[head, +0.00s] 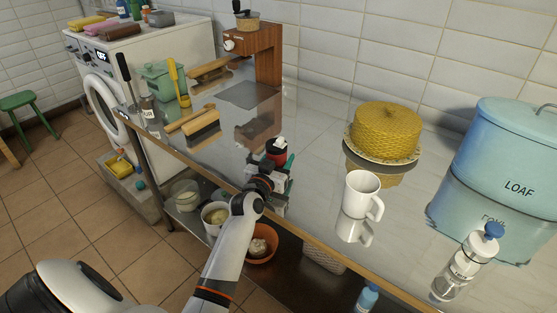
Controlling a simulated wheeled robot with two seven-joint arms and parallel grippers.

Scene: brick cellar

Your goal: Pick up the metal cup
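A white cup (361,192) with a handle on its right stands upright on the glossy counter (312,190). It is the only cup I can make out; I cannot tell whether it is metal. My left arm comes in from the lower left. My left gripper (277,176) is at the counter's front edge, to the left of the cup and apart from it. A small red, black and green item (277,151) shows right at the gripper. The fingers are too small and dark to tell whether they are open or touch it. My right gripper is not in view.
A yellow woven cake-shaped item (386,130) stands behind the cup. A blue LOAF bin (507,155) and a blue-topped bottle (470,262) stand at the right. Brushes, a green pot (163,80) and a wooden stand (268,55) are at the left. Bowls sit on a shelf below.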

